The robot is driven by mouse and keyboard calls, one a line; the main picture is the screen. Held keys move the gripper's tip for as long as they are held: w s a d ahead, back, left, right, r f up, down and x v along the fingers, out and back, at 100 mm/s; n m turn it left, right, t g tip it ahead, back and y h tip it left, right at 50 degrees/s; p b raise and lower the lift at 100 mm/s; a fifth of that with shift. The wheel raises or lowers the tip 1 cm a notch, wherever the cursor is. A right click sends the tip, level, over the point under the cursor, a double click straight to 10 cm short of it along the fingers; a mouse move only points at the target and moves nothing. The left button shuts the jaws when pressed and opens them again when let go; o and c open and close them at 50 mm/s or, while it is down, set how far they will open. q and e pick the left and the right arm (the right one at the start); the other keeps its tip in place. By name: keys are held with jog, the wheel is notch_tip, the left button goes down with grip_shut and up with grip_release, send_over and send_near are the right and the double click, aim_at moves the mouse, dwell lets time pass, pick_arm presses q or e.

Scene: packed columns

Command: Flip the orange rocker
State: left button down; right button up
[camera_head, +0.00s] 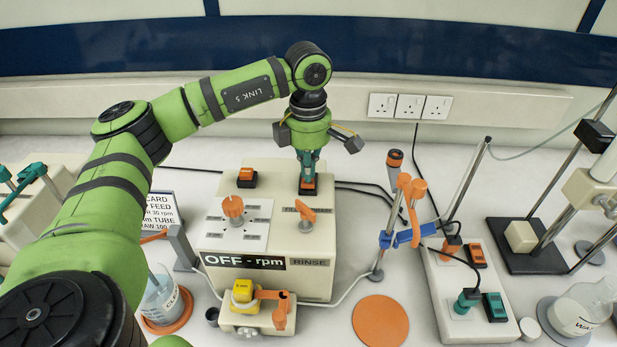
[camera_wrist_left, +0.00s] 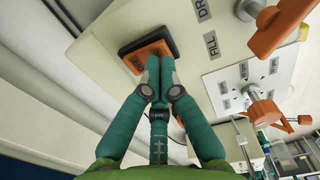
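An orange rocker in a dark frame (camera_head: 309,188) sits at the top right of the cream pump box (camera_head: 215,262). It also shows in the left wrist view (camera_wrist_left: 150,48). My left gripper (camera_head: 309,172) points down at it from above, and its teal fingers (camera_wrist_left: 160,72) are together with nothing between them. The tips overlap the rocker's near edge in the left wrist view; I cannot tell whether they touch it. They hide part of its face. A second orange rocker (camera_head: 246,175) is at the box's top left, and a third (camera_head: 475,255) is on the white strip at right. My right gripper is out of view.
An orange knob (camera_head: 233,207) and an orange lever (camera_head: 305,213) stand on the box close to the gripper. A small unit with a yellow block (camera_head: 243,291) is in front. A stand with orange clamps (camera_head: 411,190) rises at right. An orange disc (camera_head: 380,321) lies on the bench.

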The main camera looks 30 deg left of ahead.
pick_arm(q)
jog(key=shift+f+b, duration=0.5)
jog(key=shift+f, duration=0.2)
dwell(0.4)
jog(key=shift+r+p, duration=2.45)
jog(key=shift+r, duration=1.05)
jog(key=shift+r, duration=0.1)
